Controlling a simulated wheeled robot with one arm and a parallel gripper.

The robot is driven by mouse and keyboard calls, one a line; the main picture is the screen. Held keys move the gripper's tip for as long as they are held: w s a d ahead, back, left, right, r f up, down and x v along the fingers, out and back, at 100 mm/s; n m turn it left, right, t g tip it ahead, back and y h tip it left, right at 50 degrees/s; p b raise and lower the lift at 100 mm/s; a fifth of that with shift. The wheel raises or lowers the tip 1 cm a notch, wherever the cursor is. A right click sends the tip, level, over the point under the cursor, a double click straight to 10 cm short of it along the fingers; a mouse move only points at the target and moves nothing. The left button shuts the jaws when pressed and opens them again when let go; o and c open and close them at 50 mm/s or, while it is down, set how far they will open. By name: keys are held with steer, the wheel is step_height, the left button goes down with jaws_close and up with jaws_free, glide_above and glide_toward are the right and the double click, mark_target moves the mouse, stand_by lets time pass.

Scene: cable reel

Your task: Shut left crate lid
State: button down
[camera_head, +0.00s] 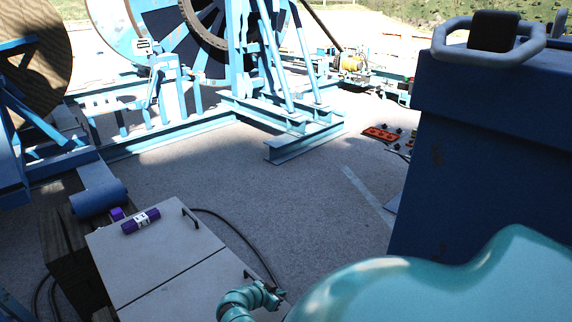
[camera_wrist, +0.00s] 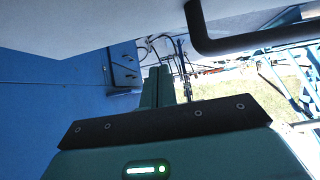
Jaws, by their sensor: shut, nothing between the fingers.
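The pale grey crate top at the lower left of the head view has two lid panels split by a dark seam. The far lid (camera_head: 150,250) lies flat, with a black handle (camera_head: 190,217) at its right edge. The near lid (camera_head: 190,290) also looks flat, partly cut by the frame; I cannot tell whether it is fully down. My gripper (camera_head: 271,296) is beside the near lid's right edge, by its handle. In the wrist view my gripper (camera_wrist: 167,86) is shut and empty, below a pale panel (camera_wrist: 90,25) with a black handle (camera_wrist: 255,42); the handle is apart from the fingers.
A tall blue box (camera_head: 480,150) with a grey handle stands at the right. Blue reel frames (camera_head: 200,125) stand at the back. A black cable (camera_head: 240,235) runs over the floor beside the crate. The middle floor is clear.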

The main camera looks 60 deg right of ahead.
steer(key=shift+a+r, duration=0.2)
steer(key=shift+a, duration=0.3)
steer(key=d+r+b+v, duration=0.1)
steer(key=v, duration=0.7)
steer(key=shift+a+r, duration=0.2)
steer(key=shift+r, duration=0.15)
steer(key=shift+w, duration=0.15)
